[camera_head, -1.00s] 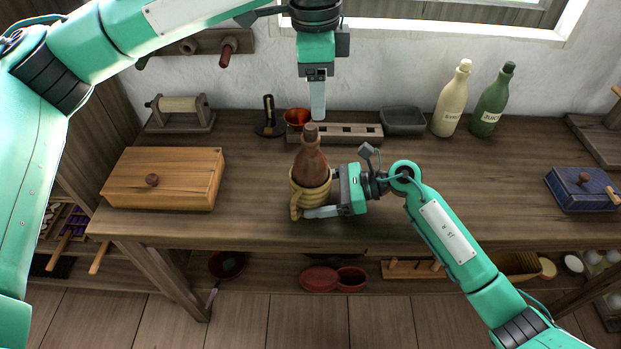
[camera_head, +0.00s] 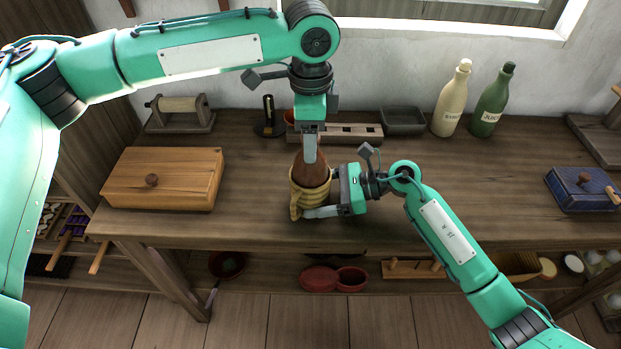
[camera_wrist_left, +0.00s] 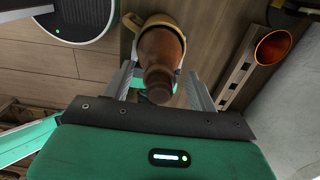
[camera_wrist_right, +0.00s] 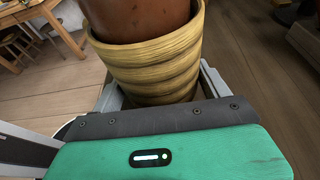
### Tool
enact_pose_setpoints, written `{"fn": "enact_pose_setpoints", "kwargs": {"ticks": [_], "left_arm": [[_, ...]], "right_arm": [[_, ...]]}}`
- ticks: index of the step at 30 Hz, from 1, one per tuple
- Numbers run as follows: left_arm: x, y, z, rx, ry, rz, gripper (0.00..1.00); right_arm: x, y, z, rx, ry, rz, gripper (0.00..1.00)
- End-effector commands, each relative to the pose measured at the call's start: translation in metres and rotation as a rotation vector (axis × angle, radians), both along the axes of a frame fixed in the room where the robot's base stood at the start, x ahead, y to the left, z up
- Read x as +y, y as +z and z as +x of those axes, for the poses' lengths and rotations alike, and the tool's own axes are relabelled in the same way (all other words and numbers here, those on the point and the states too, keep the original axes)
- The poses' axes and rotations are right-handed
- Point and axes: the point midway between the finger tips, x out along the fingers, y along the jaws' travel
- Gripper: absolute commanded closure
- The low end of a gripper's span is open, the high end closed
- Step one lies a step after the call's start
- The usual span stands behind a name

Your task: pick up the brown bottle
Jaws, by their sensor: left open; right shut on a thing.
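The brown bottle (camera_head: 312,167) stands upright inside a tan ribbed mug (camera_head: 309,196) near the table's front middle. My right gripper (camera_head: 325,205) is shut on the mug from the right; its ribbed wall fills the right wrist view (camera_wrist_right: 155,75) between the jaws. My left gripper (camera_head: 310,145) points down over the bottle, its jaws open around the bottle's neck. In the left wrist view the bottle (camera_wrist_left: 159,55) sits between the two fingers. In the head view the left finger hides the bottle's neck and top.
A wooden box (camera_head: 165,178) stands on the left. Behind are a slotted wooden block (camera_head: 350,133), a grey tray (camera_head: 403,121), a cream bottle (camera_head: 452,100) and a green bottle (camera_head: 493,103). The table's right middle is clear.

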Motion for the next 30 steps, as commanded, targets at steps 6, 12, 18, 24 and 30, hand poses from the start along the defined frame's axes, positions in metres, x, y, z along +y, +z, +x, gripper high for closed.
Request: {"fn": "enact_pose_setpoints", "kwargs": {"ticks": [6, 12, 18, 24, 30], "left_arm": [[0.0003, -0.0072, -0.0001, 0.0, 0.0, 0.0, 0.41], [0.0003, -0.0069, -0.0001, 0.0, 0.0, 0.0, 0.61], [0.0002, -0.0066, 0.0, -0.001, 0.0, 0.0, 1.0], [0.0, -0.0054, 0.0002, -0.002, 0.0, -0.002, 1.0], [-0.0002, -0.0034, 0.0003, -0.003, 0.0, -0.002, 1.0]], "right_arm": [[-0.0002, -0.0002, 0.0002, 0.0, -0.001, 0.0, 0.38], [-0.0002, -0.0002, 0.0002, 0.0, 0.0, 0.0, 0.38], [-0.0002, -0.0002, 0.0001, 0.0, 0.0, 0.0, 0.38], [-0.0001, 0.0, 0.0001, 0.0, 0.0, 0.0, 0.38], [-0.0001, -0.0001, 0.0001, 0.0, 0.0, -0.001, 0.38]]}}
